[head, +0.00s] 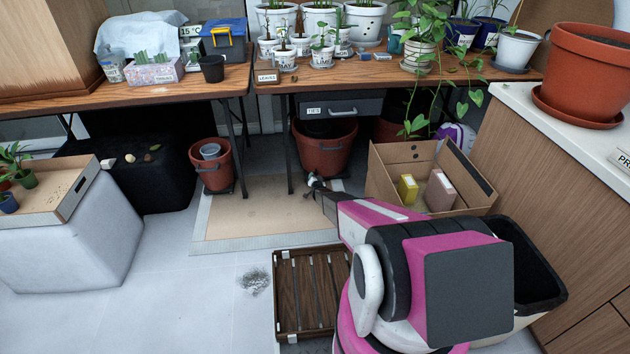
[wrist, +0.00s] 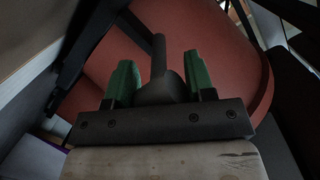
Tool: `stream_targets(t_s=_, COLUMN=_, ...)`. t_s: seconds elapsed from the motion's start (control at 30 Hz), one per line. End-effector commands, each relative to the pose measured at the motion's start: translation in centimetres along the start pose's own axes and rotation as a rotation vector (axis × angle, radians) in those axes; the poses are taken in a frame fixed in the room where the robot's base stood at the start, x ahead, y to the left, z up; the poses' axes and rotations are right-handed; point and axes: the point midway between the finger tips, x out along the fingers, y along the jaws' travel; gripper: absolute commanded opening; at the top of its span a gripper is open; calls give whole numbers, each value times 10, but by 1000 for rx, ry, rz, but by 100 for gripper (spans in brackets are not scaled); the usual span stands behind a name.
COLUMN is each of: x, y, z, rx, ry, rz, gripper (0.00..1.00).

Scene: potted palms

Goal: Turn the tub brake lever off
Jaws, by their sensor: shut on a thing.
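A large terracotta tub (head: 325,152) stands on a dark base under the middle table; its orange-red wall fills much of the wrist view (wrist: 225,45). The dark grey brake lever (wrist: 158,58) sticks up against the tub, with a wider rounded part at its near end. My gripper (wrist: 161,82) has its green fingers on both sides of that wider part and is shut on the lever. In the head view my gripper (head: 313,183) is low at the front of the tub, and I cannot make out the lever there.
A smaller terracotta pot (head: 211,168) stands left of a table leg. A cardboard box (head: 400,180) with yellow and pink packets is to the right. A slatted wooden tray (head: 313,290) and a beige mat (head: 262,215) lie on the floor. A black bin (head: 535,270) is at right.

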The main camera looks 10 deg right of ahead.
Motion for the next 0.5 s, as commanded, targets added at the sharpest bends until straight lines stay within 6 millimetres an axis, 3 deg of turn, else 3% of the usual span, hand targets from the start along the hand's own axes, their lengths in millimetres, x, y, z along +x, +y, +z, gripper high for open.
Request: stream_targets(t_s=0.5, x=6, y=-15, z=-23, rx=1, ry=-334, rz=224, gripper=7)
